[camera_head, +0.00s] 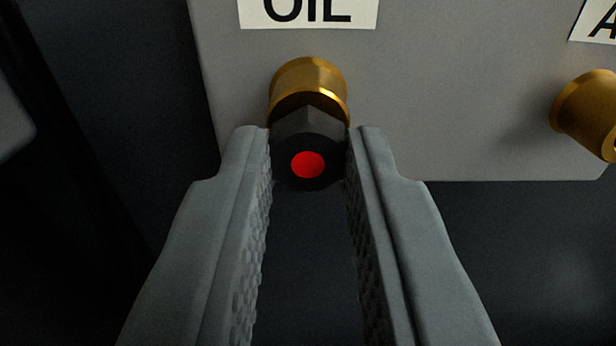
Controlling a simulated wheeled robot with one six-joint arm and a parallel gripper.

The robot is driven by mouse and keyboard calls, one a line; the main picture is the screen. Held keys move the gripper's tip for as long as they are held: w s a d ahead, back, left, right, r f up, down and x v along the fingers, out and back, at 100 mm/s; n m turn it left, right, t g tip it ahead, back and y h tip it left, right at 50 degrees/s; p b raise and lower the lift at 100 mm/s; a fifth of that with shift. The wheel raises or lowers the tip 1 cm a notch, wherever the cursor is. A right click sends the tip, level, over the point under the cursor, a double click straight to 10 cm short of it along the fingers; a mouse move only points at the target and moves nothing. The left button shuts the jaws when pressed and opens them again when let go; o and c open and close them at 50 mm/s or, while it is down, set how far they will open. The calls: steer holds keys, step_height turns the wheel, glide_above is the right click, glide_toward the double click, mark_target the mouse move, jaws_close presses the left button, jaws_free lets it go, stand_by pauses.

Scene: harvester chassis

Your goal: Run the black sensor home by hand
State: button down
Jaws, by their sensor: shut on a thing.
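The black sensor (309,128) is a dark hexagonal body with a red round end (307,165) facing me. It sits at the mouth of a brass fitting (308,80) under the label "OIL" (309,12). My gripper (309,145) is shut on the sensor, one finger at its left side and one at its right. The sensor's far end is hidden by the brass fitting, so how deep it sits cannot be told.
The fitting stands out from a light grey panel (440,110). A second brass fitting (585,113) is at the right, under a partly cut-off label (597,22). Below the panel it is dark and open.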

stand_by(0.3)
steer(key=m, duration=0.4)
steer(key=shift+r, duration=0.1)
steer(key=m, duration=0.4)
steer(key=shift+w, duration=0.1)
steer(key=m, duration=0.4)
steer(key=shift+r, duration=0.1)
steer(key=m, duration=0.4)
steer(key=shift+w, duration=0.1)
steer(key=m, duration=0.4)
steer(key=shift+r+m, duration=0.1)
steer(key=shift+m, duration=0.3)
steer(key=m, duration=0.4)
